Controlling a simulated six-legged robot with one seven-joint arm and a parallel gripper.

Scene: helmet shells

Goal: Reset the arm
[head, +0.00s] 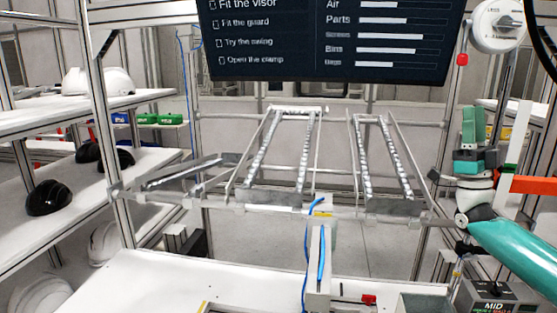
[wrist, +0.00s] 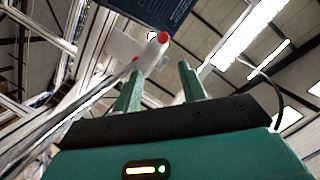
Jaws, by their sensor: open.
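My arm (head: 515,250), teal with pale joints, rises at the right side of the head view. My gripper (head: 473,118) is at its end and points upward beside the right post of the frame. In the wrist view the two green fingers of my gripper (wrist: 160,72) stand apart with a gap between them. Nothing is held between them. The wrist camera looks up toward the ceiling lights (wrist: 248,32).
A white reel (head: 495,25) hangs above my gripper, with a red ball (head: 462,60) below it. An orange bar (head: 535,185) is close at the right. Sloped roller rails (head: 262,150) stand ahead. Black helmets (head: 48,198) lie on left shelves. The white bench (head: 160,285) is largely clear.

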